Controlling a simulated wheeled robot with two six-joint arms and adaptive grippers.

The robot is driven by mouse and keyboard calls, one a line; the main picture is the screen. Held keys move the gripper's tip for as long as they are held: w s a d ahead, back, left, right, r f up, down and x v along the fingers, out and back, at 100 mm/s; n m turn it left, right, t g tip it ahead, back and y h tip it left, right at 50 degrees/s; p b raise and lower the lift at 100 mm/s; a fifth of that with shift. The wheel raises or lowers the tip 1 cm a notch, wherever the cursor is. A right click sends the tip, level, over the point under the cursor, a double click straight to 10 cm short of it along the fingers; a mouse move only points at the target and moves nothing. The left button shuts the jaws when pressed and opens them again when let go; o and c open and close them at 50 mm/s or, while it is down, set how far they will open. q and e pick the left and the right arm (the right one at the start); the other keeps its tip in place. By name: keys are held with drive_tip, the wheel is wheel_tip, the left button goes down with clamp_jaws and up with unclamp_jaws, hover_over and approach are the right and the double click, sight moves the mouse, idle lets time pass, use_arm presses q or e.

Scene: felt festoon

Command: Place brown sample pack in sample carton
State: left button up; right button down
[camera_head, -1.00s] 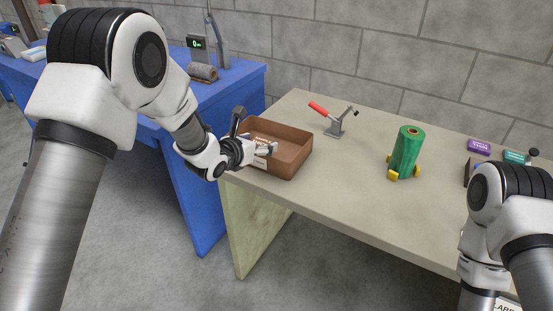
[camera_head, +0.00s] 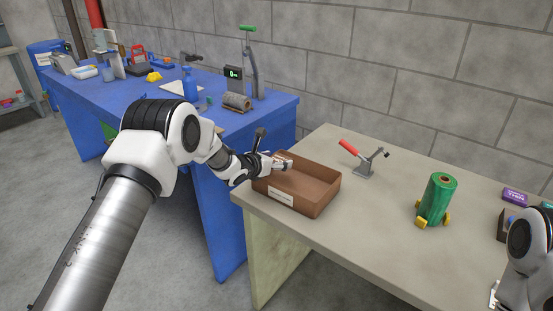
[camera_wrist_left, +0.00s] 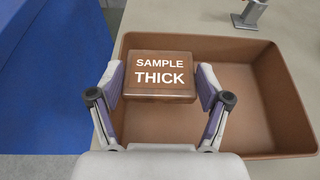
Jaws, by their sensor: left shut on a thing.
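The brown sample pack (camera_wrist_left: 160,76), lettered "SAMPLE THICK", sits between the fingers of my left gripper (camera_wrist_left: 160,85) in the left wrist view. The left gripper is shut on it. In the head view my left gripper (camera_head: 282,161) holds the pack at the left back rim of the brown sample carton (camera_head: 322,204). In the wrist view the pack overlaps the left part of the carton (camera_wrist_left: 255,80); I cannot tell its height above the floor. The carton is an open tray with a white label on its front. My right arm shows at the right edge; its gripper is out of view.
A red-handled clamp (camera_head: 365,163) stands behind the carton on the beige table (camera_head: 360,245). A green roll (camera_head: 437,198) on yellow feet and a purple box (camera_head: 515,196) are farther right. A blue bench (camera_head: 215,117) with several tools stands at left. The table between carton and roll is clear.

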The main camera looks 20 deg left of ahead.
use_arm(q)
drive_tip(key=shift+w+f, duration=0.1)
drive_tip(key=shift+f, duration=0.35)
drive_tip(key=shift+f+b, duration=0.1)
drive_tip(key=shift+b, duration=0.3)
drive_tip(key=shift+f+b, duration=0.4)
drive_tip(key=shift+b, duration=0.15)
drive_tip(key=o, duration=1.1)
